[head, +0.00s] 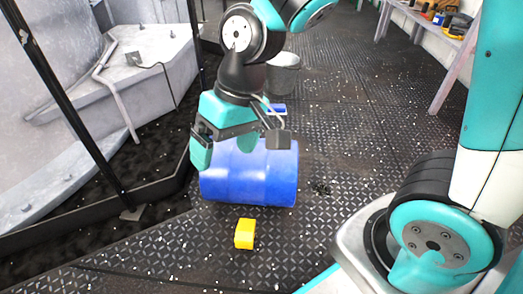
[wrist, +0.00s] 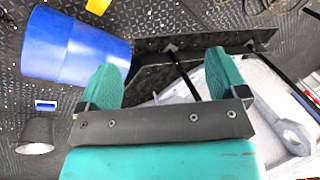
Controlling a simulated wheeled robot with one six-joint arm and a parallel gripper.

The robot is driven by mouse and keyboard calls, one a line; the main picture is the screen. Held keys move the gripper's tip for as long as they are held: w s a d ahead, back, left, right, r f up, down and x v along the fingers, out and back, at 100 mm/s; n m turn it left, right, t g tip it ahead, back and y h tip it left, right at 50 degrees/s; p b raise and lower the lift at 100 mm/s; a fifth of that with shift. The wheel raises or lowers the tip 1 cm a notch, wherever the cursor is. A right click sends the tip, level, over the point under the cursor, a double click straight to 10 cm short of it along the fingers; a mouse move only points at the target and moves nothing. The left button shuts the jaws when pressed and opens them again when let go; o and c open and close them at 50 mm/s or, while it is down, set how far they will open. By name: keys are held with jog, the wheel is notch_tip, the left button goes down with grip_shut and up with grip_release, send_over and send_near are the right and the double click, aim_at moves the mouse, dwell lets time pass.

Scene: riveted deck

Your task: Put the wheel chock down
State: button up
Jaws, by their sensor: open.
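The wheel chock, a small yellow block (head: 244,233), rests on the patterned metal deck in front of the blue barrel. Part of a yellow block (wrist: 98,6) also shows at the top edge of the wrist view. My gripper (wrist: 163,75) is open, with its two teal fingers wide apart and nothing held between them. In the head view my gripper (head: 225,140) is above and behind the chock, over the barrel's upper left side. It is well apart from the chock.
The blue barrel (head: 248,180) lies on its side just behind the chock. A grey bucket (head: 283,75) stands farther back. A black post (head: 75,110) and dark kerb edge a grey machine (head: 60,60) at left. A bench (head: 440,30) stands back right.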

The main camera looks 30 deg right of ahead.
jog(key=s+d+r+n, duration=0.1)
jog(key=s+r+n, duration=0.3)
jog(key=s, duration=0.5)
jog(key=shift+s+r+y, duration=0.3)
jog(key=shift+r, duration=0.6)
jog(key=shift+d, duration=0.1)
